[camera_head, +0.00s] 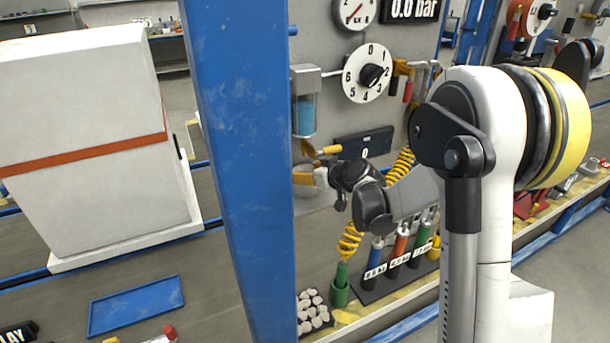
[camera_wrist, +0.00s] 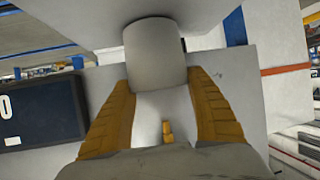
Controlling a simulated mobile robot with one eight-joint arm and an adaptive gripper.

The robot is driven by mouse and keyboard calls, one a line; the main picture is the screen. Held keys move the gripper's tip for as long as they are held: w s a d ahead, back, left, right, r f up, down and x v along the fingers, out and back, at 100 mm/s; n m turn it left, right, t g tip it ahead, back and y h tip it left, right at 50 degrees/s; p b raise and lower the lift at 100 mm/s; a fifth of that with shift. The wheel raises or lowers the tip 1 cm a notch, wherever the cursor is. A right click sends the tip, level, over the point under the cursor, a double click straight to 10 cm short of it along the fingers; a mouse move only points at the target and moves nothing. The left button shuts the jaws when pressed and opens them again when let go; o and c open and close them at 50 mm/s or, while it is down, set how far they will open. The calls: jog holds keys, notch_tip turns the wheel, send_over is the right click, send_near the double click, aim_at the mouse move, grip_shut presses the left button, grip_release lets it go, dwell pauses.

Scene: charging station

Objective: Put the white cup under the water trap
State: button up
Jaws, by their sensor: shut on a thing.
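The water trap (camera_head: 303,112) is a clear container with blue liquid on the grey panel, just right of the blue post in the head view. Whether the cup is directly beneath the trap's outlet is unclear.
The blue post (camera_head: 235,150) stands close left of my gripper. Yellow coiled hose (camera_head: 350,240) and several coloured cylinders (camera_head: 400,245) are below. A blue tray (camera_head: 136,304) lies at lower left.

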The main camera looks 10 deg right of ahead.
jog(key=shift+r, duration=0.1)
jog(key=shift+f, duration=0.2)
jog(key=o, duration=1.1)
jog(key=shift+r, duration=0.1)
jog(key=shift+s+r, duration=0.1)
jog(key=shift+r, duration=0.15)
jog(key=p+v, duration=0.3)
jog(key=v, duration=0.9)
jog(key=s+a+r+m+g+h, duration=0.1)
jog(key=s+a+r+g, duration=0.15)
jog(key=s, duration=0.45)
jog(key=s+a+r+m+g+h, duration=0.1)
jog(key=s+a, duration=0.2)
jog(key=s, duration=0.3)
jog(key=s+h, duration=0.1)
jog(key=s, duration=0.4)
jog(key=s+d+m+g+h, duration=0.1)
jog(key=s, duration=0.4)
jog(key=s+f+m, duration=0.1)
jog(key=s, duration=0.4)
jog(key=shift+d+h, duration=0.2)
jog(key=shift+h, duration=0.2)
